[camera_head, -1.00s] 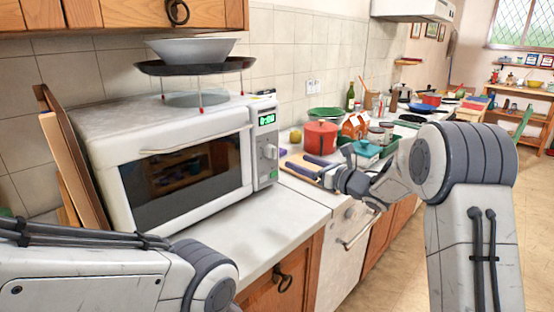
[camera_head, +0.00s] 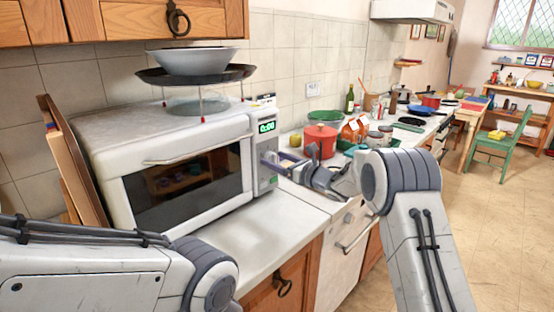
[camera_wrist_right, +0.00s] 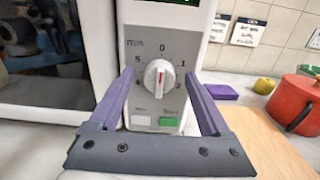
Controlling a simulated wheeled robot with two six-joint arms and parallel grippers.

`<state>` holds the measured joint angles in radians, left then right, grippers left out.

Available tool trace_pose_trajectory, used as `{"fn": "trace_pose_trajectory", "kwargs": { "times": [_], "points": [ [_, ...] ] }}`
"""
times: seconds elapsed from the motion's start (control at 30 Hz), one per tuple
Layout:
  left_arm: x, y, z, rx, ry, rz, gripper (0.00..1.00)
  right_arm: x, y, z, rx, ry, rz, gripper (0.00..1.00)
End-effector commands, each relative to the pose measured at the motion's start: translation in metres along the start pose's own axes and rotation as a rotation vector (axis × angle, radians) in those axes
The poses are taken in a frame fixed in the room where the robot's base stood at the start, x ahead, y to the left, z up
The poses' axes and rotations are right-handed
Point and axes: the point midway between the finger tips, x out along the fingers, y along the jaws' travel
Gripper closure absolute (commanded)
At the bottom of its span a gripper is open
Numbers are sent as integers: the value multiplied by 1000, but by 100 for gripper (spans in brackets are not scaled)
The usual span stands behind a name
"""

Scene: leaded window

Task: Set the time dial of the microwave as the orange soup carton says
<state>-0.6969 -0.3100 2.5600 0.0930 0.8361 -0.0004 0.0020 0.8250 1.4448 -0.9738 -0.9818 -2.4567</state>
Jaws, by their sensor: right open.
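The white microwave (camera_head: 190,130) stands on the counter with its door shut and its display reading 0:00. In the right wrist view its white time dial (camera_wrist_right: 159,76) sits on a grey panel marked "min", with numbers around it. Its red mark points up towards 0. My right gripper (camera_head: 272,162) is in front of the control panel. In the wrist view the right gripper (camera_wrist_right: 157,82) is open, its purple fingers on either side of the dial, with no clear contact. An orange carton (camera_head: 349,132) stands farther along the counter, its print too small to read. My left gripper is out of view.
A red pot (camera_head: 320,141), a green bowl (camera_head: 326,116) and a bottle (camera_head: 350,98) stand right of the microwave. A bowl (camera_head: 192,60) and dark pan (camera_head: 160,75) are stacked above it. Notes (camera_wrist_right: 248,32) hang on the wall. The front counter (camera_head: 262,232) is clear.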

Motion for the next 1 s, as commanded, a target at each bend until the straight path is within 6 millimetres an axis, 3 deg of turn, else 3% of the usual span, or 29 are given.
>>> {"fn": "trace_pose_trajectory", "kwargs": {
  "times": [0.1, 0.13, 0.3, 0.33, 0.67, 1.0],
  "points": [
    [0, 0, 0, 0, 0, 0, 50, 0, 0, 0, 0, 0, 0, 19],
    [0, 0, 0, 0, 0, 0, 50, 0, 0, 0, 0, 0, 0, 26],
    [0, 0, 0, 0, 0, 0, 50, 0, 0, 0, 1, 0, 0, 91],
    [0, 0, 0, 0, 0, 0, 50, 0, 0, 0, 1, 0, 0, 100],
    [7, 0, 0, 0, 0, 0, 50, 0, 0, -2, 43, 0, 0, 100],
    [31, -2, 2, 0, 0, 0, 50, -1, -1, -4, 269, -1, 0, 100]
  ]
}}
